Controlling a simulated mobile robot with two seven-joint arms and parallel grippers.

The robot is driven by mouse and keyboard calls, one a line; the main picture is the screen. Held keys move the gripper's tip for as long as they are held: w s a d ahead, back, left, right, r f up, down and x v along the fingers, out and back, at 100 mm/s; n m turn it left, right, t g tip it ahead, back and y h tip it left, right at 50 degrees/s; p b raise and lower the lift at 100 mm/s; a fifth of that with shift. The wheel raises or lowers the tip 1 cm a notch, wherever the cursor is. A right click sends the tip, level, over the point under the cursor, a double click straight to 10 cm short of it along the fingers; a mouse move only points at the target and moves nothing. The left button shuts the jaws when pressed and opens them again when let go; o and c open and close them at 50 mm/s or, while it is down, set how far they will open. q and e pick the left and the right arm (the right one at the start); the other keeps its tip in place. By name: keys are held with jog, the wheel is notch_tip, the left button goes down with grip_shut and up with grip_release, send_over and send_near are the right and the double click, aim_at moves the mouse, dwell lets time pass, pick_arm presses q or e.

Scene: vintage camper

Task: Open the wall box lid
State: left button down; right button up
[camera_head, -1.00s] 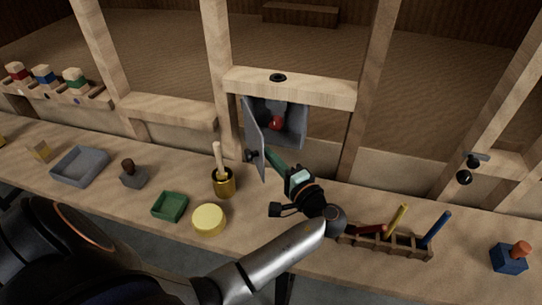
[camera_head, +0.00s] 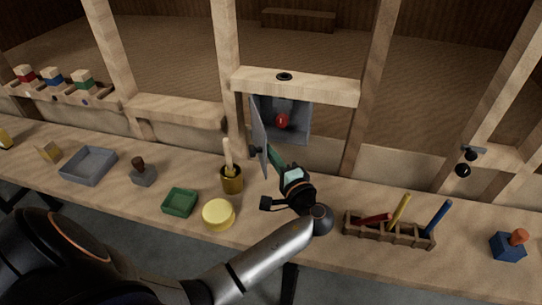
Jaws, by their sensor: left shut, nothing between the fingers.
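The grey wall box (camera_head: 297,122) is set in the wall frame under a wooden ledge. Its lid (camera_head: 259,130) is hinged at the left and stands swung well outward, nearly edge-on to me. A dark knob (camera_head: 254,151) is on the lid's outer face. A red ball-like thing (camera_head: 282,121) shows inside the box. My left gripper (camera_head: 272,154) is shut and empty, with its green fingers at the inner side of the lid near its free edge. I cannot tell whether they touch it. My right gripper is not in view.
Below the box, the bench holds a brass pot with a wooden handle (camera_head: 231,179), a yellow disc (camera_head: 218,214), a green tray (camera_head: 180,202) and a grey tray (camera_head: 89,166). A wooden rack (camera_head: 390,234) with coloured tools stands right of my arm.

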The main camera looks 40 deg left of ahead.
aim_at(253, 156)
pick_arm(q)
jog(key=shift+s+a+r+m+t+h+p, duration=0.2)
jog(key=shift+s+a+m+t+h+p, duration=0.2)
jog(key=shift+s+t, duration=0.2)
jog(key=s+a+m+t+h+p, duration=0.2)
jog(key=t, duration=0.1)
jog(key=shift+s+a+f+m, duration=0.1)
jog(key=shift+s+m, duration=0.1)
jog(key=shift+m, duration=0.1)
jog(key=shift+s+a, duration=0.55)
jog(key=shift+a, duration=0.2)
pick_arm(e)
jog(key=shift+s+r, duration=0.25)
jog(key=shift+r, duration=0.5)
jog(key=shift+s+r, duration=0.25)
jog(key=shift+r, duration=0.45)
pick_arm(q)
jog(key=shift+f, duration=0.1)
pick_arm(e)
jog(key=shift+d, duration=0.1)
